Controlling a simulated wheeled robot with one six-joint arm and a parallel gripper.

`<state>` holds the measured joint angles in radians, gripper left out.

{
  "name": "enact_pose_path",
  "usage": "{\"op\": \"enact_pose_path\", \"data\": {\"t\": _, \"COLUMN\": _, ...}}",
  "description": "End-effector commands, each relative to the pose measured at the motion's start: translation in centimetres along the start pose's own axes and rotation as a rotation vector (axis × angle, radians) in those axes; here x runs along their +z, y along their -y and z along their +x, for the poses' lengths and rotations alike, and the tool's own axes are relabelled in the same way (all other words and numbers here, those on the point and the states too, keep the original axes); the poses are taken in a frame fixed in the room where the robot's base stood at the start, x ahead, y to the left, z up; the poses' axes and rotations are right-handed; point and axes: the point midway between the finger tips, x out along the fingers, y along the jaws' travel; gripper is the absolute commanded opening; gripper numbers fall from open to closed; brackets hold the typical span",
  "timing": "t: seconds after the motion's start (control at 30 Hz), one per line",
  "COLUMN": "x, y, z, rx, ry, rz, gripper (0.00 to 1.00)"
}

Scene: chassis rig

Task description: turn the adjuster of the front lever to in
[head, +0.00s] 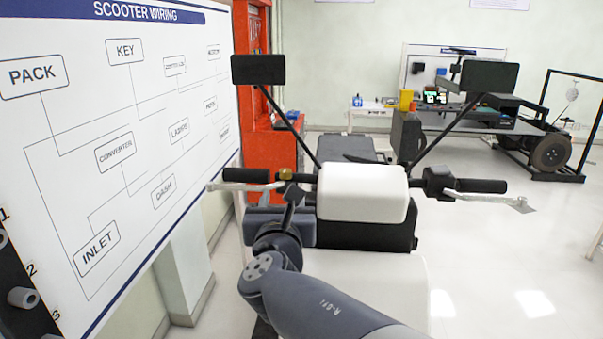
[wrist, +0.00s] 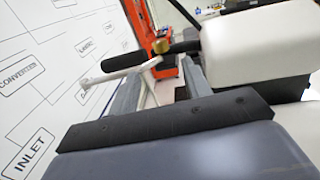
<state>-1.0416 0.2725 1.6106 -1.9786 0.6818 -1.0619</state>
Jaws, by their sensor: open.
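A scooter's handlebar stands ahead of me with a white cowl (head: 362,192) at its middle. On its left side is a black grip (head: 246,175) with a pale metal lever (head: 232,187) in front. A small brass adjuster (head: 285,174) sits at the inner end of that grip; it also shows in the wrist view (wrist: 161,46), beyond my gripper. Its setting is too small to read. My gripper (head: 291,194) is open and empty, just below and nearer than the adjuster, apparently apart from it. My wrist hides part of the scooter's left side.
A second lever (head: 495,198) and grip lie on the right. Two mirrors (head: 258,69) (head: 489,75) rise on thin stalks. A wiring board (head: 110,150) stands close on the left. A red cabinet (head: 272,140) and a workbench are behind. Floor at right is clear.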

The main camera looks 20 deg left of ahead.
Motion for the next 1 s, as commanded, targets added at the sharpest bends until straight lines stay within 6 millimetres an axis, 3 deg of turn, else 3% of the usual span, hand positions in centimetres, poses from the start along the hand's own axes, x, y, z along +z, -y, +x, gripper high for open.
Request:
{"op": "enact_pose_path", "data": {"t": 0.3, "x": 0.2, "y": 0.2, "z": 5.8, "rx": -0.006, "ry": -0.001, "rz": -0.002, "gripper": 0.46}}
{"op": "enact_pose_path", "data": {"t": 0.5, "x": 0.1, "y": 0.2, "z": 8.5, "rx": -0.005, "ry": 0.000, "rz": -0.002, "gripper": 0.46}}
{"op": "enact_pose_path", "data": {"t": 0.7, "x": 0.0, "y": 0.2, "z": 9.5, "rx": -0.005, "ry": 0.000, "rz": 0.000, "gripper": 0.46}}
{"op": "enact_pose_path", "data": {"t": 1.0, "x": 0.0, "y": 0.2, "z": 9.6, "rx": -0.005, "ry": 0.001, "rz": 0.000, "gripper": 0.44}}
